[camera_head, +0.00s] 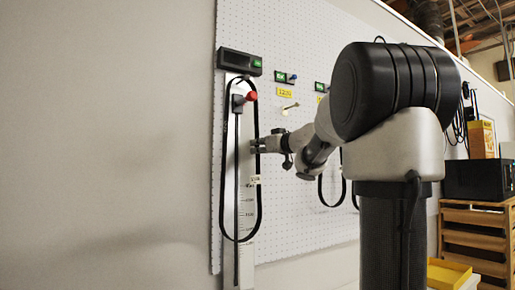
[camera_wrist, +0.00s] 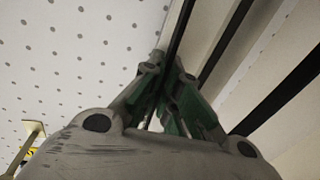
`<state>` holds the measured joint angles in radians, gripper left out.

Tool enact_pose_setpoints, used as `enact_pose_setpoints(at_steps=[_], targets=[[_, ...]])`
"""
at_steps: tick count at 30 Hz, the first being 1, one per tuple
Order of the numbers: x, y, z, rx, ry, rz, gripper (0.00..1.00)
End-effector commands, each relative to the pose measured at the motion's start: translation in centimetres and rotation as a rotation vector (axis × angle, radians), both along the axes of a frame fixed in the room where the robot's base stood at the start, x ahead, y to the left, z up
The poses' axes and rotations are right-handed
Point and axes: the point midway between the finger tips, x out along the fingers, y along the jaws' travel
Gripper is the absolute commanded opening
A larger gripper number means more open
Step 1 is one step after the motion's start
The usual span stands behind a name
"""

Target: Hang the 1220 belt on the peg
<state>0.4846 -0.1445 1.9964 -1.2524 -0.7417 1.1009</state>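The black belt (camera_head: 222,200) hangs as a long loop over the measuring gauge (camera_head: 245,215) at the left, with a small white tag (camera_head: 255,180) on its right strand. My gripper (camera_head: 258,146) is at that right strand. In the wrist view the fingertips of my gripper (camera_wrist: 168,68) are close together, with a belt strand (camera_wrist: 180,35) running between them; they look shut on it. A pale peg (camera_head: 290,107) sticks out of the white pegboard below a yellow label (camera_head: 285,93) that appears to read 1220.
A gauge display (camera_head: 240,62) and a red knob (camera_head: 251,96) sit above my gripper. Another dark belt (camera_head: 331,190) hangs farther right, partly behind my arm. Wooden shelving (camera_head: 475,240) and a yellow bin (camera_head: 447,273) stand at the right. The left wall is bare.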

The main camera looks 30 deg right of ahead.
Motion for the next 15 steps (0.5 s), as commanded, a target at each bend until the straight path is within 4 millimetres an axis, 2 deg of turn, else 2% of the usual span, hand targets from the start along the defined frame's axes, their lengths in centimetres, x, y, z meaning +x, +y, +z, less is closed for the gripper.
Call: enact_pose_setpoints(at_steps=[2,3,6,15], targets=[[-0.01,0.0,0.03,0.0,-0.001,0.0,0.0],[-0.01,0.0,0.03,0.0,-0.001,0.0,0.11],[-0.01,0.0,0.03,0.0,0.0,0.0,0.29],[-0.04,-0.02,0.0,0.0,0.0,0.0,0.3]])
